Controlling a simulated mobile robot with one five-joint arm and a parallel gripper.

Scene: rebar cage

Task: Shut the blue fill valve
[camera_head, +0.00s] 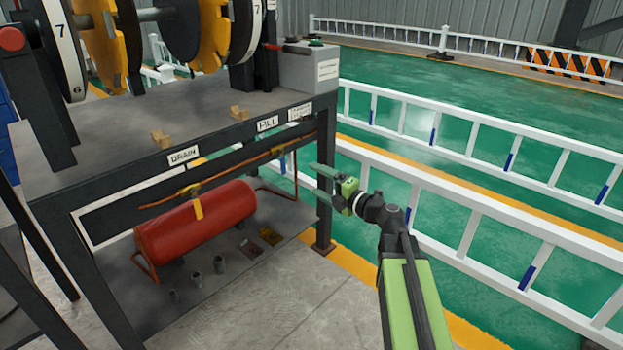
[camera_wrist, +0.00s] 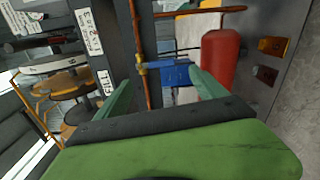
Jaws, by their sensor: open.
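The blue fill valve handle (camera_wrist: 172,74) shows in the wrist view, beside a brass fitting (camera_wrist: 142,68) on a copper pipe (camera_wrist: 149,95). The handle appears to stick out crosswise from the pipe. In the head view a small part of the blue handle (camera_head: 283,164) shows below the pipe, under the FILL label (camera_head: 267,124). I see no contact.
A yellow drain handle (camera_head: 197,208) hangs from the same pipe, under the DRAIN label (camera_head: 183,155). A red tank (camera_head: 195,222) lies on the lower shelf. The dark bench leg (camera_head: 325,190) stands close to my gripper. White railings (camera_head: 450,205) run behind my arm.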

